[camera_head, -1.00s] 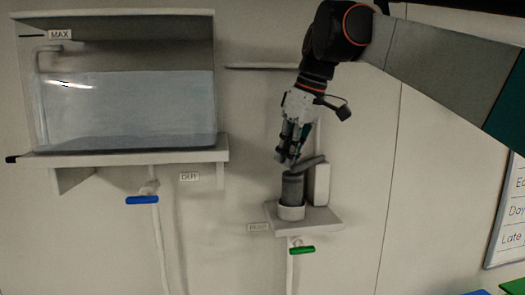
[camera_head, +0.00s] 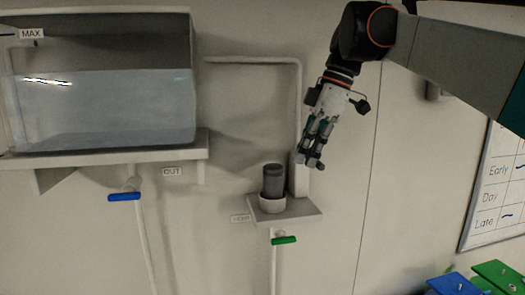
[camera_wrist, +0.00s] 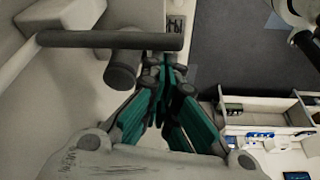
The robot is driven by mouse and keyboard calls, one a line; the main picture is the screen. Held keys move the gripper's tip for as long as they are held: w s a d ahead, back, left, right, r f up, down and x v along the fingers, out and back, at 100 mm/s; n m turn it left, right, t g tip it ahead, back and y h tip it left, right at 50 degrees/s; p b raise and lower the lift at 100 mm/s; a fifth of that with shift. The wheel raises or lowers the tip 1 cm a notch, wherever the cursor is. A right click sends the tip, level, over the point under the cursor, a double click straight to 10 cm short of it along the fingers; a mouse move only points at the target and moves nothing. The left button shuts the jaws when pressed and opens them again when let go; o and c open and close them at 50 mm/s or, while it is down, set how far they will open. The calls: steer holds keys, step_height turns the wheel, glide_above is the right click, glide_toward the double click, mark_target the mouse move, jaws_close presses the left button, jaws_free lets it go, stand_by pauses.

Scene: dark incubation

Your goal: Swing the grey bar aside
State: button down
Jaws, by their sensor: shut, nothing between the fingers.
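The grey bar (camera_wrist: 110,40) crosses the upper left of the wrist view, its left end against a pale upright block. In the head view, what shows of the bar (camera_head: 314,163) is a short, foreshortened piece beside the block (camera_head: 298,178), partly hidden by my fingers. My gripper (camera_head: 308,156) is shut and empty, close against the bar; whether it touches cannot be told. In the wrist view my closed fingertips (camera_wrist: 164,72) are just below the bar's right part. A dark cylinder (camera_head: 272,180) stands upright in a white cup left of the block, its top uncovered.
The cup's small shelf (camera_head: 300,210) is on the wall, with a green-handled valve (camera_head: 284,240) below. A water tank (camera_head: 105,110) is on a wall shelf at left, with a blue-handled valve (camera_head: 124,197) under it. A whiteboard (camera_head: 495,190) hangs at right.

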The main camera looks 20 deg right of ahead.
steer(key=shift+d, duration=0.25)
stand_by(0.4)
